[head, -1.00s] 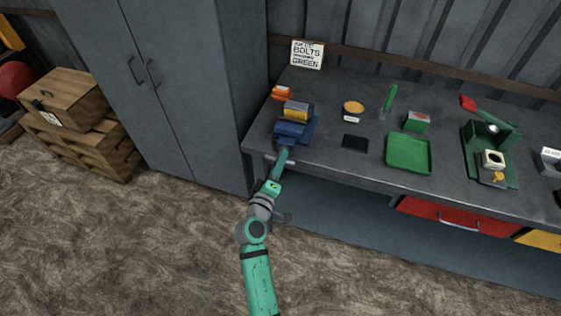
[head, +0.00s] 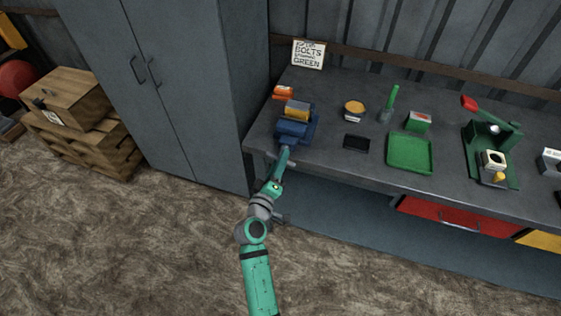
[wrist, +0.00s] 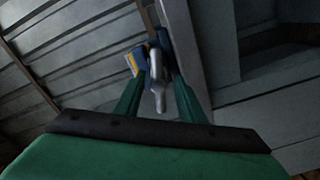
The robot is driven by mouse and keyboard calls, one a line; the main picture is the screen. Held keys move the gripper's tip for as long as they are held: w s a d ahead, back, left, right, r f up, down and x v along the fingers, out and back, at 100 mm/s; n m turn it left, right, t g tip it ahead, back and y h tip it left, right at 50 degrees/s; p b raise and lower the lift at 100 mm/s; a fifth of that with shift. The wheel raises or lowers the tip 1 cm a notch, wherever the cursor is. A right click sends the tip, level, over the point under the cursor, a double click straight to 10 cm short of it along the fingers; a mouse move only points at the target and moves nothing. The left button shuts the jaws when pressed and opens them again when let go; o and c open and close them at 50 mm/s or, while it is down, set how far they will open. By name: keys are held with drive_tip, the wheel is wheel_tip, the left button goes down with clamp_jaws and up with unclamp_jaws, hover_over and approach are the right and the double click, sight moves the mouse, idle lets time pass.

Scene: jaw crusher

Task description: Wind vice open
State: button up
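The blue vice (head: 294,130) stands at the left front of the workbench, with a yellow block (head: 297,108) at its jaws. My gripper (head: 284,151) reaches up to the vice's front, where the grey handle (head: 291,164) shows only in a small part. In the wrist view the grey screw end and handle lie between the two green fingers of my gripper (wrist: 160,82). The fingers stand apart on either side of it. A gap seems to show at the right finger, but whether they grip the handle is unclear. Parts of the vice show behind.
The workbench (head: 340,170) also holds an orange item (head: 284,92), a black tray (head: 356,143), a green tray (head: 410,153) and a green press (head: 505,140). A grey cabinet (head: 165,90) stands close to the left. The floor in front is clear.

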drive_tip(key=v, duration=1)
drive_tip(key=shift+s, duration=0.35)
drive_tip(key=shift+r, duration=0.1)
